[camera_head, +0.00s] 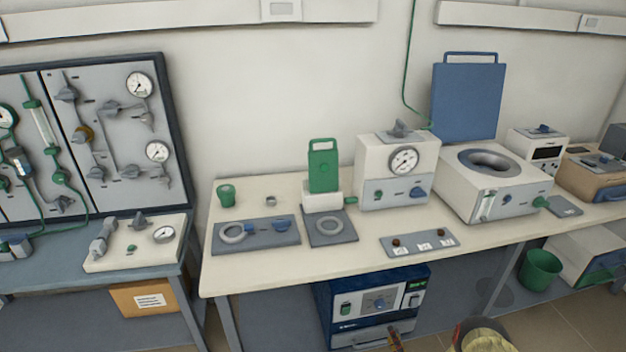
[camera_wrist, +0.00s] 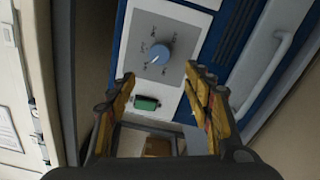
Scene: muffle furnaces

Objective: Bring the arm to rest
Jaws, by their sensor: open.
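My gripper (camera_wrist: 158,82) is open and empty in the wrist view, its two yellow-faced fingers spread apart. Beyond the fingers is the control panel of the blue and white furnace (camera_wrist: 186,15), with a blue dial (camera_wrist: 159,53) and a green switch (camera_wrist: 146,103). I cannot tell how far the fingertips are from the panel. In the head view the same kind of blue furnace (camera_head: 372,302) stands under the bench. A part of my arm shows at the bottom edge there, and a fingertip shows just below the furnace.
The white bench (camera_head: 290,275) overhangs the furnace, with a metal leg (camera_head: 230,322) at its left. A green bin (camera_head: 540,269) stands at the right. Gauge instruments and a lidded blue-topped unit (camera_head: 493,183) stand on the bench. Open floor (camera_head: 570,325) shows at the lower right.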

